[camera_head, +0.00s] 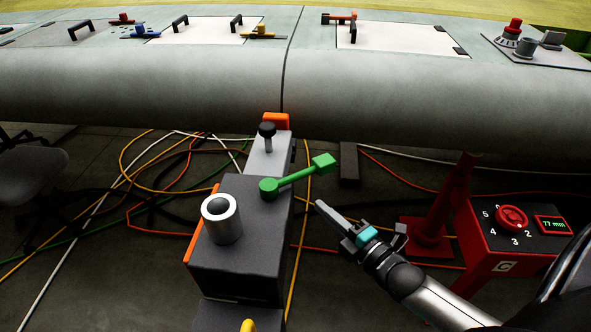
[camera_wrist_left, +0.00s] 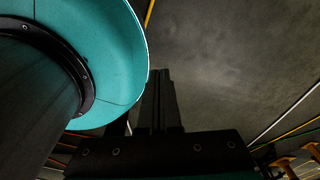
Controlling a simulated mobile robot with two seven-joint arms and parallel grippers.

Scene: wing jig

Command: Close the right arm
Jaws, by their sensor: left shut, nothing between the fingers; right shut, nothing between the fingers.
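A dark box-shaped unit (camera_head: 238,255) stands below the wing's front edge. A green lever (camera_head: 297,178) pivots on its top, and its block-shaped end points up and to the right, out past the box. My right gripper (camera_head: 320,205) is shut and empty. Its fingertips lie just below the lever's green end in the picture, apart from it, to the right of the box. My left gripper (camera_wrist_left: 158,100) is outside the head view. In the left wrist view its dark fingers look shut with nothing between them, over dark floor.
The grey wing (camera_head: 190,85) crosses the back, with panels and handles on top. A silver cylinder (camera_head: 221,218) and a black knob (camera_head: 267,130) stand on the unit. A red control box (camera_head: 515,240) reading 77 mm stands at the right. Cables cross the floor.

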